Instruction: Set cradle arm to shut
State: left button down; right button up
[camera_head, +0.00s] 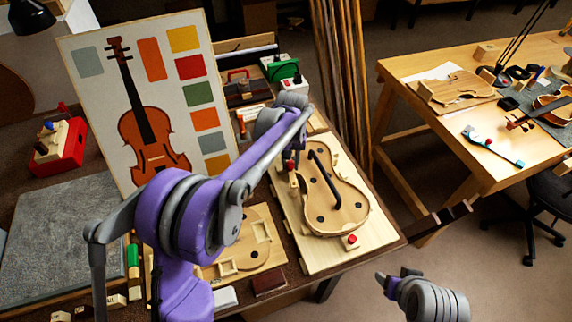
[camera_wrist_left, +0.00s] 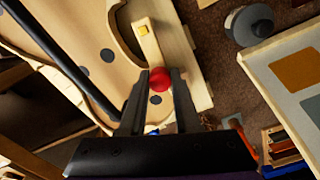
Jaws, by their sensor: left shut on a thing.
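The violin body (camera_head: 330,205) lies in a pale wooden cradle board (camera_head: 310,255) on the bench in the head view. In the left wrist view a short wooden arm (camera_wrist_left: 150,48) with a yellow square lies at the cradle's edge, beside the body. A red knob (camera_wrist_left: 159,80) is at its near end. My left gripper (camera_wrist_left: 158,84) is shut on the red knob, one finger on each side. In the head view the left gripper (camera_head: 291,165) is partly hidden by my arm. My right gripper (camera_head: 393,275) is low, off the bench; its jaws are unclear.
A second red knob (camera_head: 351,239) sits at the cradle's near right corner. A violin poster (camera_head: 190,100) stands behind my left arm. A wooden template (camera_head: 258,245) lies left of the cradle. Another table (camera_head: 440,110) with violin parts stands at the right, with open floor between.

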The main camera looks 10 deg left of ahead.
pick_arm(q)
jog(key=d+m, duration=0.1)
jog(key=m, duration=0.2)
jog(key=d+m, duration=0.1)
jog(key=m, duration=0.1)
jog(key=shift+w+d+m+b, duration=0.3)
jog(key=shift+d+b, duration=0.05)
jog(key=shift+b, duration=0.05)
jog(key=shift+s+d+m+b, duration=0.15)
jog(key=shift+d+m, duration=0.4)
jog(key=shift+m, duration=0.65)
jog(key=shift+s+d+m+b, duration=0.15)
jog(key=shift+d+m, duration=0.4)
jog(key=shift+m, duration=0.65)
jog(key=c, duration=0.6)
grip_release()
jog(key=shift+r, duration=0.1)
notch_tip(320, 180, up, 11)
jog(key=shift+f+p, duration=0.15)
jog(key=shift+p, duration=0.2)
